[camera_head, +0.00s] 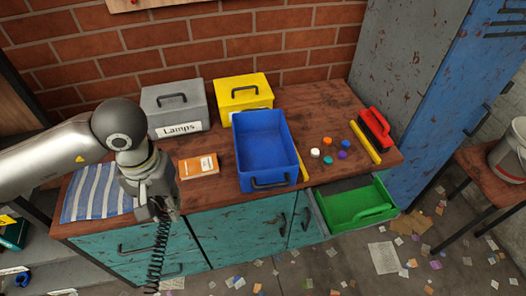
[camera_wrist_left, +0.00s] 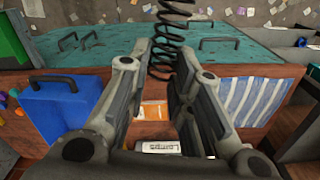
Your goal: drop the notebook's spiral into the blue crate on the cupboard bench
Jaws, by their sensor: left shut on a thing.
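The notebook's spiral (camera_head: 157,258) is a black wire coil. It hangs down from my left gripper (camera_head: 162,209), which is shut on its upper end in front of the bench's front edge. In the left wrist view the spiral (camera_wrist_left: 164,58) shows between the fingertips (camera_wrist_left: 161,62). The blue crate (camera_head: 262,148) stands open on the wooden bench top, to the right of the gripper, and looks empty. The crate also shows at the left of the left wrist view (camera_wrist_left: 62,108). My right gripper is not in view.
An orange flat item (camera_head: 199,167) lies left of the crate. A grey Lamps box (camera_head: 175,110) and a yellow box (camera_head: 241,92) stand behind. A striped cloth (camera_head: 98,192) lies at left. A green drawer (camera_head: 352,206) is open at right. Small coloured caps (camera_head: 315,153) lie right of the crate.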

